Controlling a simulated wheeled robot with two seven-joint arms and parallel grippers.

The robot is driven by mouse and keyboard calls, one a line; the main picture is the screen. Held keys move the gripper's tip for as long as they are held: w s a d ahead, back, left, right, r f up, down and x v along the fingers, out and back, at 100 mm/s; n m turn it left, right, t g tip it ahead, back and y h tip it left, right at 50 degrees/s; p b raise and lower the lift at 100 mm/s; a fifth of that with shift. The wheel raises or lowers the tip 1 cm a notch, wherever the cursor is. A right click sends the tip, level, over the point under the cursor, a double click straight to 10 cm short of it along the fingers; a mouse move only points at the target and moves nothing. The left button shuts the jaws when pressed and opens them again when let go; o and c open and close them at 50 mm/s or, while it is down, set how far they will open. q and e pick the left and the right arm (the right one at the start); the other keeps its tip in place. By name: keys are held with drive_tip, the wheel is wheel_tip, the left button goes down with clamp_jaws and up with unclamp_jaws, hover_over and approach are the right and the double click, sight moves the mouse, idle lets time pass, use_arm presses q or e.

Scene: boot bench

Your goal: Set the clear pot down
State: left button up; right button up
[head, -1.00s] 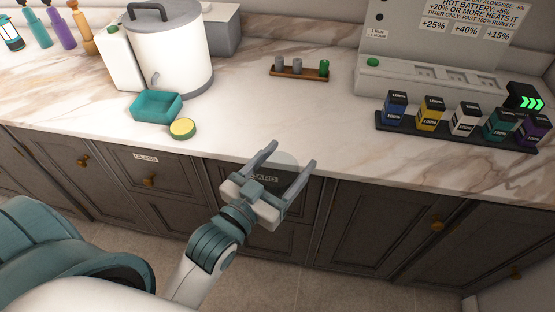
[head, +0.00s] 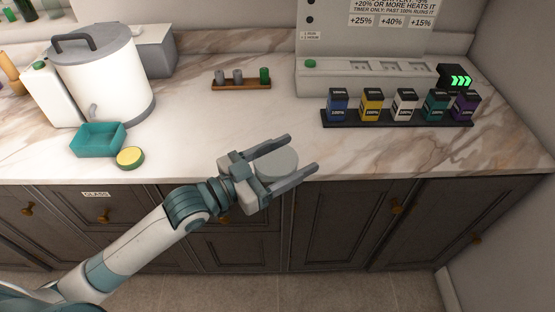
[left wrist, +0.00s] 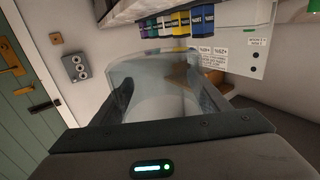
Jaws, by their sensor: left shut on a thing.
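The clear pot (head: 277,161) is a pale, see-through round vessel between the fingers of my left gripper (head: 302,152). The gripper is shut on it, with one finger on each side. In the head view the pot appears over the counter's front edge, and its height above the counter is hard to tell. In the left wrist view the clear pot (left wrist: 155,72) fills the space between the two dark fingers, and the room shows through its wall. My right gripper is in neither view.
The marble counter (head: 222,125) has clear room beyond the gripper. A teal tray (head: 98,140), a yellow-topped round tin (head: 130,157) and a white urn (head: 108,75) stand at left. A small wooden rack (head: 240,84) is behind; a black battery rack (head: 398,118) is at right.

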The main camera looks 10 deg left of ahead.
use_arm(q)
drive_tip(key=w+d+r+m+g+h, duration=0.1)
drive_tip(key=w+d+m+g+h, duration=0.1)
drive_tip(key=d+m+g+h, duration=0.1)
drive_tip(key=shift+w+d+m+g, duration=0.4)
drive_tip(key=shift+d+g, duration=0.5)
drive_tip(key=shift+d, duration=0.25)
drive_tip(key=shift+r, duration=0.1)
